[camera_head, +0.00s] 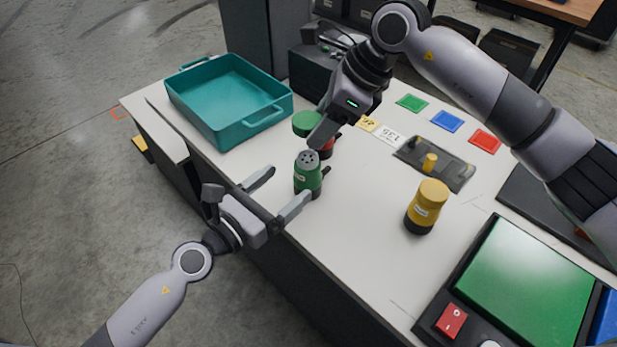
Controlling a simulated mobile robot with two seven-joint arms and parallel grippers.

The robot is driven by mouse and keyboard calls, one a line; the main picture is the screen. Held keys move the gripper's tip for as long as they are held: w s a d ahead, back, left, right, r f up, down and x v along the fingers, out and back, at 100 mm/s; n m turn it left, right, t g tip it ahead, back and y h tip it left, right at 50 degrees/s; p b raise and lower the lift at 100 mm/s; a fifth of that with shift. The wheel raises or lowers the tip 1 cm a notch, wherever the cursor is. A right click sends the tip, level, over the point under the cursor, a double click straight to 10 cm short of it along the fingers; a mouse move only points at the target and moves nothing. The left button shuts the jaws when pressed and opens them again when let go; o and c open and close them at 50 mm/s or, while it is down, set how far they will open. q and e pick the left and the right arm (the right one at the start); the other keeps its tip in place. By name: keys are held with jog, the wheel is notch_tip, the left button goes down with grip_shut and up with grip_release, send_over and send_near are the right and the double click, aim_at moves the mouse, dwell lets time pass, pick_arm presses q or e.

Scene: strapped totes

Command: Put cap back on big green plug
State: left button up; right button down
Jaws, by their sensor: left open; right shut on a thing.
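The big green plug (307,180) stands upright near the table's front edge, its grey top with dark holes uncovered. A green cap (307,123) is held above and behind the plug by my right gripper (318,129), which is shut on it. The cap is apart from the plug. My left gripper (283,187) is open and empty at the front edge, its fingers pointing toward the plug, just left of it. I cannot tell whether its nearer finger touches the plug.
A red item (327,150) stands close behind the plug, partly hidden. A teal tote (205,118) is at back left. A yellow plug (428,203) stands to the right, near a dark tray (455,175). A green-topped device (525,285) fills the right front.

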aim_at(314, 162)
pick_arm(q)
jog(key=x, duration=0.8)
jog(key=shift+s+r, duration=0.1)
jog(key=shift+w+d, duration=0.4)
jog(key=shift+w, duration=0.05)
jog(key=c, duration=1.5)
pick_arm(e)
jog(key=shift+f, duration=2.5)
jog(key=shift+f, duration=0.75)
jog(key=shift+d+f, duration=0.1)
jog(key=shift+f, duration=0.15)
